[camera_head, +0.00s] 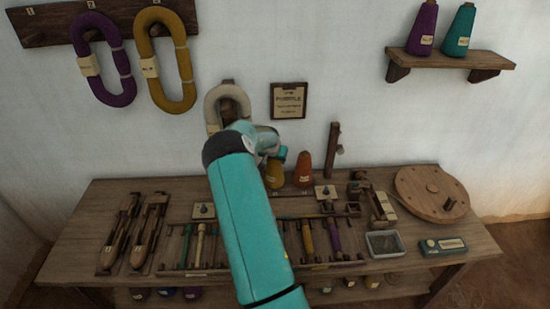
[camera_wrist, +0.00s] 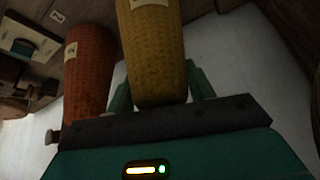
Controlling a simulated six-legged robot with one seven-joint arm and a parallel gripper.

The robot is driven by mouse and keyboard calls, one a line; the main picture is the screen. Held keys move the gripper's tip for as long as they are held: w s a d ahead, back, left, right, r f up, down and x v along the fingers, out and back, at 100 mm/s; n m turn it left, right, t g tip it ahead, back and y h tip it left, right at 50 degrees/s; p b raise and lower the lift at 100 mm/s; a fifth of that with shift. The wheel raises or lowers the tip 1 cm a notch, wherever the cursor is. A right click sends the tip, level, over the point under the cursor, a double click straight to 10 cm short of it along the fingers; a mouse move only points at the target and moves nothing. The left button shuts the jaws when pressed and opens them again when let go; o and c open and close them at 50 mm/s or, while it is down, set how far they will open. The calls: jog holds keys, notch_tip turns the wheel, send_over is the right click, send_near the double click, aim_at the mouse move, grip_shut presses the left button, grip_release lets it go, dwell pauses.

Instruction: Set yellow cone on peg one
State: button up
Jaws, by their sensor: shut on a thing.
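The yellow cone (camera_head: 275,174) is at the back of the table, left of the orange cone (camera_head: 303,170). My gripper (camera_head: 279,157) is shut on the yellow cone, which also shows in the wrist view (camera_wrist: 153,55) between the teal fingers. Whether its base touches the table is hidden. The orange cone stands close beside it in the wrist view (camera_wrist: 88,70). Two pale plates with dark knobs lie on the table, a left plate (camera_head: 204,211) and a right plate (camera_head: 325,192). A label reading 2 (camera_wrist: 57,17) shows in the wrist view. I cannot tell which is peg one.
My arm hides the table's middle. Shuttles (camera_head: 148,232) lie left; a round wooden disc (camera_head: 432,193), a metal tray (camera_head: 385,244) and a teal box (camera_head: 443,246) lie right. A wooden post (camera_head: 333,150) stands behind. Skeins hang on the wall, and a shelf (camera_head: 450,60) holds two cones.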

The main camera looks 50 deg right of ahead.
jog(key=o, duration=1.8)
jog(key=shift+r, duration=0.1)
jog(key=shift+r, duration=3.95)
